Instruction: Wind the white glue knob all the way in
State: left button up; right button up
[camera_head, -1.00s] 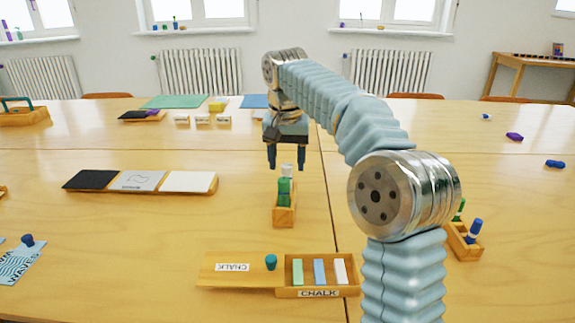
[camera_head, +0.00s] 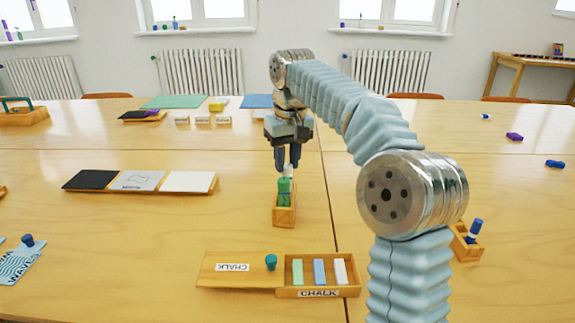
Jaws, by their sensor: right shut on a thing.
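The green glue stick (camera_head: 284,192) stands upright in a small wooden holder (camera_head: 284,218) near the middle of the table. Its white knob (camera_head: 288,171) is at the top, partly hidden by my gripper's fingers. My right gripper (camera_head: 288,167) points straight down over the glue stick and is shut on the white knob. How far the knob is wound in cannot be told. My left gripper is not in view.
A chalk box (camera_head: 319,290) with its lid (camera_head: 238,270) lies in front of the holder. A tray of tiles (camera_head: 140,190) is to the left. Another wooden holder with a blue stick (camera_head: 474,229) stands at right, beside my arm. Table between them is clear.

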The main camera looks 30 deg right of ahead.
jog(key=n, duration=0.5)
jog(key=shift+y, duration=0.4)
jog(key=o, duration=1.5)
jog(key=m, duration=0.4)
jog(key=shift+m+h, duration=0.3)
jog(key=m, duration=0.6)
jog(key=shift+m+h, duration=0.3)
jog(key=shift+h, duration=0.1)
jog(key=c, duration=1.5)
